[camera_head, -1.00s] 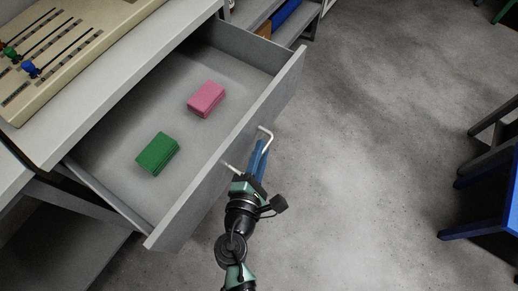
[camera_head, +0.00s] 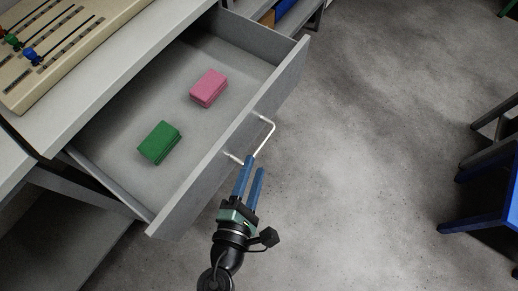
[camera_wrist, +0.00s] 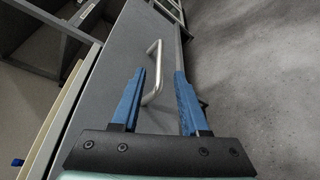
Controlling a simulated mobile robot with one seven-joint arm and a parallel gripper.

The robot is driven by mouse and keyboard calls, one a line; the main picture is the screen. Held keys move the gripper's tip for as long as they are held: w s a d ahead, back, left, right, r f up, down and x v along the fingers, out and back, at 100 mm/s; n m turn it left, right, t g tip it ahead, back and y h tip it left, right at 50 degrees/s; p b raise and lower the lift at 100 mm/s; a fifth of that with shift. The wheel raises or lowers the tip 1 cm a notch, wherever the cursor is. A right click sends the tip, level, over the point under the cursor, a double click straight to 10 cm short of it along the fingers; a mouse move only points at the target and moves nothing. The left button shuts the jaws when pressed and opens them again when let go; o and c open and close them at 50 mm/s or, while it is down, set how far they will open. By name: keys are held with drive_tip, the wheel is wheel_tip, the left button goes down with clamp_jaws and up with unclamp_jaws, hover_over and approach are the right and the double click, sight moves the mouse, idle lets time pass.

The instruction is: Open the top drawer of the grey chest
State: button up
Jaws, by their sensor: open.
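The grey chest's top drawer (camera_head: 228,150) is pulled well out in the head view. A pink block (camera_head: 208,88) and a green block (camera_head: 159,143) lie on its floor. The pale bar handle (camera_head: 268,140) is on the drawer's front; the handle (camera_wrist: 155,75) and drawer front (camera_wrist: 118,60) also show in the wrist view. My gripper (camera_head: 254,163) has its blue fingers apart, just off the front near the handle's lower end. In the wrist view my gripper (camera_wrist: 160,75) is open, and the handle appears close to the left finger; whether they touch is unclear.
A beige panel with colored sliders (camera_head: 40,50) sits on the chest's top (camera_head: 120,70). A shelf (camera_head: 300,15) stands behind. Blue and grey furniture (camera_head: 485,200) is at the right. The floor (camera_head: 370,150) between is clear.

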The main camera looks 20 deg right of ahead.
drive_tip(key=shift+v, duration=2.4)
